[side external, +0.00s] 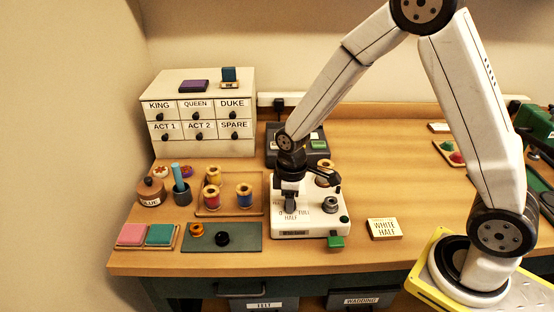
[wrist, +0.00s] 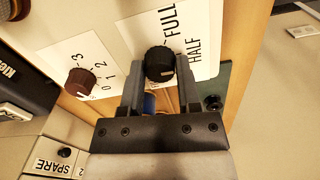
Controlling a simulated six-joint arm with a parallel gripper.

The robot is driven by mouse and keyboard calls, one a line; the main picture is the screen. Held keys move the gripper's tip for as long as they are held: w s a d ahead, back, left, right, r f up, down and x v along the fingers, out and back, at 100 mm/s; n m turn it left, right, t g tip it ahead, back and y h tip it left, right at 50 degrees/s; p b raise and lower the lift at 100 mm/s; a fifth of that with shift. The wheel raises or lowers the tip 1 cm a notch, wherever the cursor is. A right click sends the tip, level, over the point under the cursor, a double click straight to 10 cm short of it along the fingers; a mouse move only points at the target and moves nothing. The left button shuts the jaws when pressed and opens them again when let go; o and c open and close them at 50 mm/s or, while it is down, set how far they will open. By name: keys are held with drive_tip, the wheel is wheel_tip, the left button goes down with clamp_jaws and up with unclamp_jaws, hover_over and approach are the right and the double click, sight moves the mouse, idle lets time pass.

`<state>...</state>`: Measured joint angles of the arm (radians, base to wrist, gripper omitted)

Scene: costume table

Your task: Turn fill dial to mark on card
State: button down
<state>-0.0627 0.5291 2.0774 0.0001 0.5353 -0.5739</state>
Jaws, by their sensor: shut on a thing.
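The fill dial (wrist: 160,62) is a black round knob on a white label printed FULL and HALF, on the white machine (side external: 312,226). My gripper (wrist: 160,70) points down over it, with one finger on each side of the knob, shut on it. In the side view my gripper (side external: 290,207) is at the machine's front left and hides the knob. A pale line shows on the knob, but I cannot tell exactly which mark it points to. The card (side external: 384,229) reads WHITE HALF and lies on the table right of the machine.
A brown dial (wrist: 80,82) marked 0 to 3 sits beside the fill dial. A spool tray (side external: 208,212) and a green mat (side external: 222,246) stand left of the machine. Drawers (side external: 204,134) stand at the back left.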

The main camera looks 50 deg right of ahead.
idle(0.4)
drive_tip(key=shift+c, duration=1.6)
unclamp_jaws()
drive_tip(key=shift+r, duration=0.15)
drive_tip(key=shift+r, duration=3.8)
drive_tip(key=shift+s, duration=0.15)
drive_tip(key=s+d+m+t, duration=0.2)
drive_tip(key=s+m, duration=0.5)
drive_tip(key=s, duration=0.3)
drive_tip(key=shift+d+f+t, duration=0.2)
drive_tip(key=shift+f+t, duration=0.1)
drive_tip(key=shift+f, duration=0.05)
